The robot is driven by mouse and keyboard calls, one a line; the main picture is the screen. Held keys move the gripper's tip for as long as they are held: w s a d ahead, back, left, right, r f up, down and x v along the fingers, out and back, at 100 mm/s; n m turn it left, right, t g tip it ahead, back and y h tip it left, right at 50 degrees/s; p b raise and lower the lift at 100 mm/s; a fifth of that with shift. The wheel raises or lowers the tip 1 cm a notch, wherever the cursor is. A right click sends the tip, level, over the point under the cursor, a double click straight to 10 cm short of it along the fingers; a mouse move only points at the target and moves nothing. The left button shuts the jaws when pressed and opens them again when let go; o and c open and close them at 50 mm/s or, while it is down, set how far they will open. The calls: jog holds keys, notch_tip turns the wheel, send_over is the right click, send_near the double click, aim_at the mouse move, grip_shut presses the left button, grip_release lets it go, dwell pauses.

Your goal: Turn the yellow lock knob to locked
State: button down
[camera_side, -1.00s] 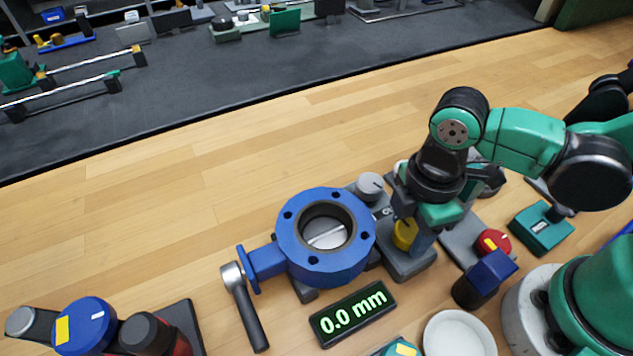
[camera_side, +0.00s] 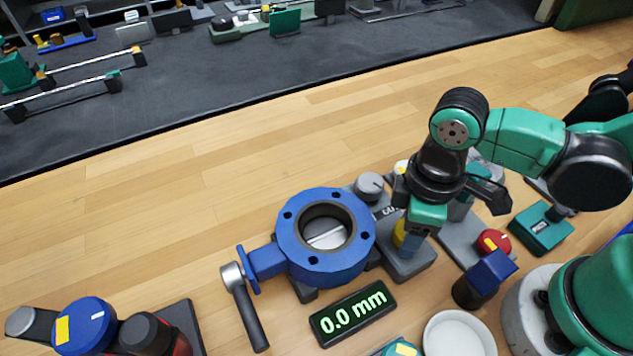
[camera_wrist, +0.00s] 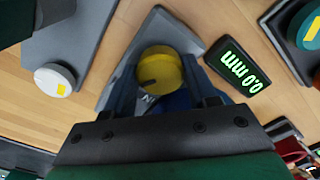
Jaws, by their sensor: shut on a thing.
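The yellow lock knob (camera_side: 399,233) sits on a grey base (camera_side: 412,264) just right of the blue valve body (camera_side: 291,249). My gripper (camera_side: 408,240) points down over it with its fingers at the knob's sides. In the wrist view the round yellow knob (camera_wrist: 160,72) lies between the two blue-grey fingers of my gripper (camera_wrist: 158,84), which are shut on it. A dark mark shows at the knob's left side. Lettering on the base is mostly hidden by the gripper, so I cannot read the lock position.
A display (camera_side: 353,314) reads 0.0 mm in front of the valve. A grey knob (camera_side: 369,186) stands behind it, and a red knob (camera_side: 493,242) is to the right. A lever (camera_side: 244,305) is at the left. A white dish (camera_side: 459,335) stands in front. The wooden table behind is clear.

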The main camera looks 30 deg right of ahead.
jog(key=m, duration=0.6)
jog(key=shift+m, duration=0.3)
jog(key=m, duration=0.5)
jog(key=shift+m, duration=0.3)
jog(key=shift+c, duration=1.3)
grip_release()
jog(key=shift+r, duration=2.8)
